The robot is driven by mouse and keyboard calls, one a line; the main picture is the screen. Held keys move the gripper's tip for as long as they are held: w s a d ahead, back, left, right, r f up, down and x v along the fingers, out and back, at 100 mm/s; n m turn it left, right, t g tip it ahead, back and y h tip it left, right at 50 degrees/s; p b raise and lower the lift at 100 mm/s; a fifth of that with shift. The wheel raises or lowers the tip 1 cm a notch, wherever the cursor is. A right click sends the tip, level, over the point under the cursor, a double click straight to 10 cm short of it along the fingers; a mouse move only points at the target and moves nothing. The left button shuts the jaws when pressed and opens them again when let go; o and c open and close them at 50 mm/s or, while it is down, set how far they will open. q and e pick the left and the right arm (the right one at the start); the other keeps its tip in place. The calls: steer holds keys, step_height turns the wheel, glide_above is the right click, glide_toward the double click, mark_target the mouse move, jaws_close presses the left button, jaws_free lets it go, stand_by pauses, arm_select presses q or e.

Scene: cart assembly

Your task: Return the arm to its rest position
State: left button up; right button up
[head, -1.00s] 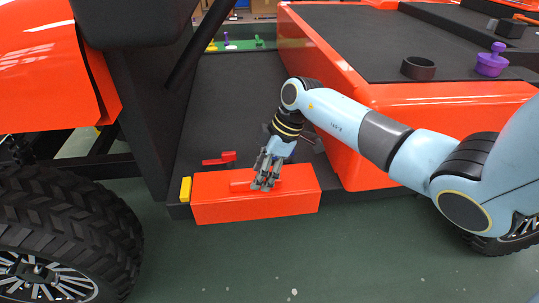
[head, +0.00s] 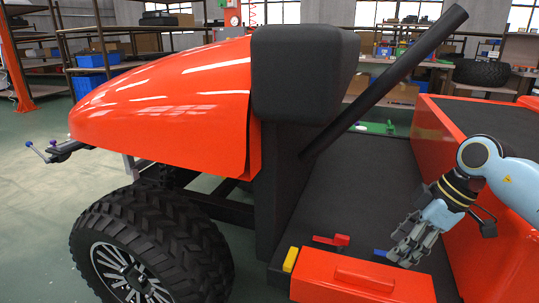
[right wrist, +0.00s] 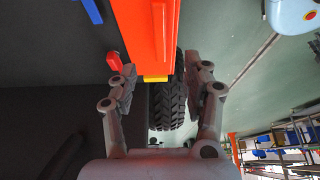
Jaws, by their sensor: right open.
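My right gripper (head: 408,248) is open and empty, with its fingers pointing down, beside and behind the red toolbox (head: 320,284) as the head view shows it. The toolbox's raised handle (head: 364,277) is visible and clear of the fingers. In the right wrist view the two fingers (right wrist: 163,78) stand wide apart, and the toolbox (right wrist: 140,25) shows beyond them. My right arm reaches in from the right edge. My left gripper is in neither view.
The toolbox is on the dark cart floor (head: 362,175). Near it are a yellow block (head: 290,259), a red tool (head: 331,240) and a blue piece (head: 381,252). The orange hood (head: 180,95), a slanted black bar (head: 385,85) and a big wheel (head: 150,245) are at left and centre.

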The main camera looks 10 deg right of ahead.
steer(key=s+a+f+m+t+y+p, duration=0.5)
steer(key=s+a+f+m+y+p, duration=0.15)
steer(key=s+a+f, duration=0.6)
steer(key=s+d+f+m+t+h, duration=0.2)
steer(key=s+d+f+m+h, duration=0.3)
steer(key=s+f+m+h, duration=0.45)
arm_select(q)
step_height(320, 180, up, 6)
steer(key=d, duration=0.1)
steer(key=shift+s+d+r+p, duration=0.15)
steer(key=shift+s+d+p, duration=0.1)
steer(key=shift+p, duration=0.15)
arm_select(e)
steer(key=s+d+f+n+g, duration=0.1)
steer(key=s+f+g, duration=0.2)
steer(key=s, duration=0.5)
steer(key=s+d+f+n+g+h, duration=0.1)
steer(key=s+f+n+g, duration=0.1)
steer(key=s, duration=0.6)
steer(key=s+d+f+n+g, duration=0.1)
steer(key=s+f+g, duration=0.3)
steer(key=s, duration=0.5)
steer(key=shift+d+f+n+h, duration=0.4)
steer(key=shift+f, duration=0.4)
